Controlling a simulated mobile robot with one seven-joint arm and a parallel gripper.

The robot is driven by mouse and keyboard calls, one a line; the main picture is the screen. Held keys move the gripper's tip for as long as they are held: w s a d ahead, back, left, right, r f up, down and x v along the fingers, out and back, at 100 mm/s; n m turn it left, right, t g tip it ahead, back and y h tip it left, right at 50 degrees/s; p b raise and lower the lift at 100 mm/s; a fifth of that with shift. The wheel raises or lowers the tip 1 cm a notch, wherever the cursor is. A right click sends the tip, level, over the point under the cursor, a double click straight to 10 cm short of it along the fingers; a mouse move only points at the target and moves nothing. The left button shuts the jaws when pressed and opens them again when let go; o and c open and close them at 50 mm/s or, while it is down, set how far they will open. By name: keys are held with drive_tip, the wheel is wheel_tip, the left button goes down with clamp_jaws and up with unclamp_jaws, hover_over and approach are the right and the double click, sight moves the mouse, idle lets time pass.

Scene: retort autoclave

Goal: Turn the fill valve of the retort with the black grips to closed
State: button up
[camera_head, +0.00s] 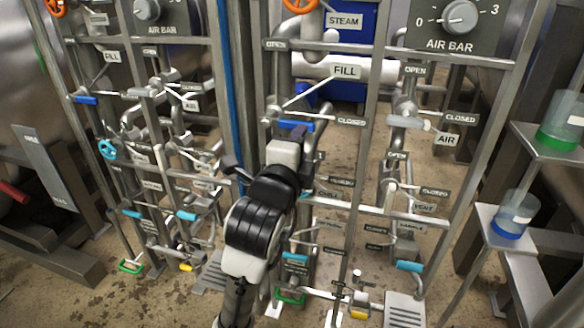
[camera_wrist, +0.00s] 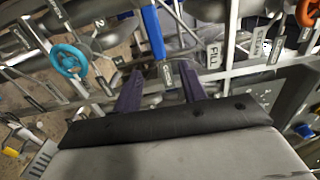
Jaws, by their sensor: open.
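On the right-hand pipe panel, the FILL sign (camera_head: 345,72) hangs above a blue lever handle (camera_head: 296,125), which lies about level. A CLOSED sign (camera_head: 350,121) is just right of it. No black grips that mark the retort are clearly visible. My gripper (camera_head: 292,138) is just below this handle, its fingers mostly hidden behind my wrist. In the turned wrist view, my gripper (camera_wrist: 160,82) is open and empty. The blue handle (camera_wrist: 152,33) lies ahead of the gap between its dark fingers, apart from them. The FILL sign (camera_wrist: 213,55) is right of the fingers.
The left panel has its own FILL sign (camera_head: 112,57) and blue lever (camera_head: 86,100). An AIR lever (camera_head: 408,122) is to the right. Crowded pipes, signs and uprights surround my arm. A shelf with containers (camera_head: 556,140) stands at the far right. A teal handwheel (camera_wrist: 68,60) is left of my fingers.

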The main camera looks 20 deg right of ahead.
drive_tip(key=shift+b+v, duration=2.45)
drive_tip(key=shift+b, duration=1.45)
drive_tip(key=shift+f, duration=0.15)
